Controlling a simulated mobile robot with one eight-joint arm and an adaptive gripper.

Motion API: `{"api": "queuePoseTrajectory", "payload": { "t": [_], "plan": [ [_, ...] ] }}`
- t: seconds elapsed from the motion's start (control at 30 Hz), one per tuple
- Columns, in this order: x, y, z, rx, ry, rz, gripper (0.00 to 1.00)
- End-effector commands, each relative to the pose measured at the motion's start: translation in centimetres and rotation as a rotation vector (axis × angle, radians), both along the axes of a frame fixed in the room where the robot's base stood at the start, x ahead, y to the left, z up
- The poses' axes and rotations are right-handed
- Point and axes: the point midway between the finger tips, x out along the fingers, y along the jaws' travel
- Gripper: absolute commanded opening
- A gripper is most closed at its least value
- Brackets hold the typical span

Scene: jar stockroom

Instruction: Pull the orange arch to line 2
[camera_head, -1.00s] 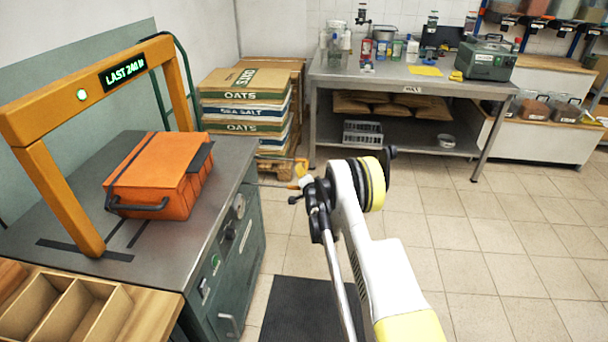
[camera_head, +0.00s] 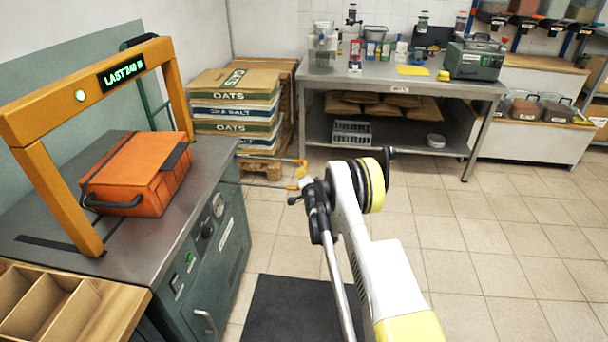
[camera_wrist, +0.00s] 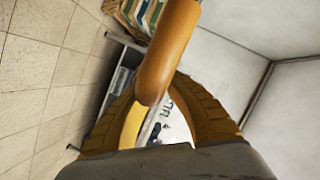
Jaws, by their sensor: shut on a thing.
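The orange arch (camera_head: 40,165) spans the grey bench and carries a lit display with a green lamp. Its near foot stands just left of a dark line (camera_head: 113,230) on the bench top; no line number is readable. In the wrist view, the yellow fingers (camera_wrist: 155,104) are shut around the rounded end of this bar (camera_wrist: 168,55). The bar's joint with the arch is hidden.
An orange case (camera_head: 140,178) lies on the bench (camera_head: 190,200) under the arch. A wooden divided tray (camera_head: 50,305) is at the near left. Stacked sacks (camera_head: 235,105) and a steel table (camera_head: 400,82) stand behind. The tiled floor on the right is clear.

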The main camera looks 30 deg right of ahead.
Motion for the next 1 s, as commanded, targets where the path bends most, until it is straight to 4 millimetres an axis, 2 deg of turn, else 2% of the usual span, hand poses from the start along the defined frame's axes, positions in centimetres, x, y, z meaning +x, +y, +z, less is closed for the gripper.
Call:
{"api": "queuePoseTrajectory", "payload": {
  "t": [0.03, 0.23, 0.27, 0.3, 0.33, 0.67, 0.77, 1.0],
  "plan": [
    [-0.2, -0.6, -0.1, -0.002, 0.003, -0.006, 0.00],
    [-0.3, -0.7, -0.2, -0.002, 0.004, -0.008, 0.00],
    [-0.3, -0.7, -0.2, -0.002, 0.004, -0.008, 0.20],
    [-0.3, -0.7, -0.2, -0.002, 0.004, -0.008, 0.33],
    [-0.3, -0.7, -0.2, -0.002, 0.004, -0.008, 0.38],
    [-0.5, -0.4, 0.0, -0.002, 0.003, -0.006, 0.38],
    [-1.6, -0.1, 0.3, -0.001, 0.002, -0.006, 0.38],
    [-5.6, 0.9, 1.2, -0.001, 0.003, -0.007, 0.38]
  ]
}}
